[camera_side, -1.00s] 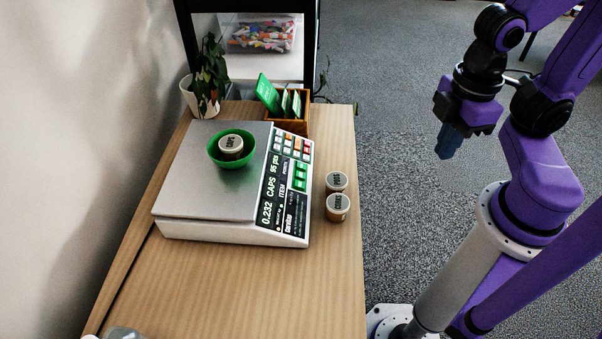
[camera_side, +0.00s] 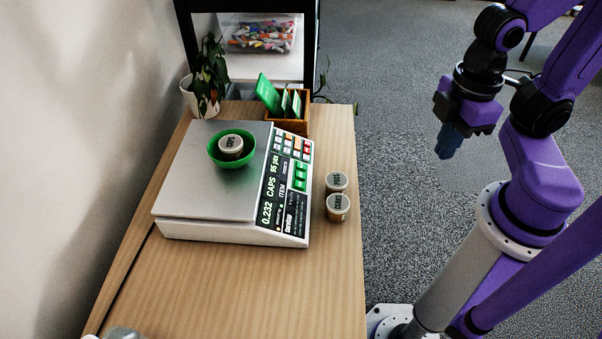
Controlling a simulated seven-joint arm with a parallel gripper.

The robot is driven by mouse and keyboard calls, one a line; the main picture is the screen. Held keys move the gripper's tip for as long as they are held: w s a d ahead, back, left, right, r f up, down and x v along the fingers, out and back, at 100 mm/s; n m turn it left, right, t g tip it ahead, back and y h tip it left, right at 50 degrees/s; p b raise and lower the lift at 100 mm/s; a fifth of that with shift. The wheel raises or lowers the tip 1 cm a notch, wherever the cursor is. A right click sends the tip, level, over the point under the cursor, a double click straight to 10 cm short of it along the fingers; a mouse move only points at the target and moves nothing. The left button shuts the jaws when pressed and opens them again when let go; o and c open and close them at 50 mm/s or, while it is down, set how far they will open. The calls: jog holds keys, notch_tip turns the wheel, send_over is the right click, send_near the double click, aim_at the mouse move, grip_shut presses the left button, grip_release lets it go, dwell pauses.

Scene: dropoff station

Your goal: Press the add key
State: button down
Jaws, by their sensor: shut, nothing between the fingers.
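A white counting scale (camera_side: 236,231) with a silver weighing plate (camera_side: 190,180) stands on the wooden table. Its sloped right panel has a keypad (camera_side: 296,158) with green, orange, red and white keys. The key labels are too small to read, so I cannot tell which is the add key. The display (camera_side: 271,190) reads 0.232, CAPS, 95 pcs. A green bowl (camera_side: 246,157) with a lidded jar (camera_side: 231,145) marked CAPS sits on the plate. My gripper (camera_side: 448,150) is shut and empty, up to the right of the table, well apart from the scale.
Two lidded jars, one behind (camera_side: 337,181) and one in front (camera_side: 338,206), stand right of the scale near the table's edge. A wooden box (camera_side: 292,125) with green cards and a potted plant (camera_side: 204,85) stand at the back. The table front (camera_side: 240,290) is mostly clear.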

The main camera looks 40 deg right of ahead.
dwell(0.3)
jog(key=w+a+f+m+y, duration=0.2)
jog(key=w+a+f, duration=0.3)
jog(key=a+f, duration=0.15)
jog(key=m+t, duration=0.4)
jog(key=t, duration=0.8)
send_over(300, 175)
jog(key=s+d, duration=0.4)
jog(key=s, duration=0.1)
notch_tip(300, 175, down, 10)
jog(key=shift+w+f+h, duration=0.15)
jog(key=shift+w+h, duration=0.05)
jog(key=shift+h, duration=0.1)
jog(key=shift+w+a+f, duration=0.4)
jog(key=shift+a+f, duration=0.05)
jog(key=shift+f, duration=0.9)
jog(key=shift+w+a+f, duration=0.4)
jog(key=shift+w+f, duration=0.05)
jog(key=shift+f, duration=0.9)
jog(key=shift+w+a+f, duration=0.4)
jog(key=shift+a+f, duration=0.05)
jog(key=shift+f, duration=0.9)
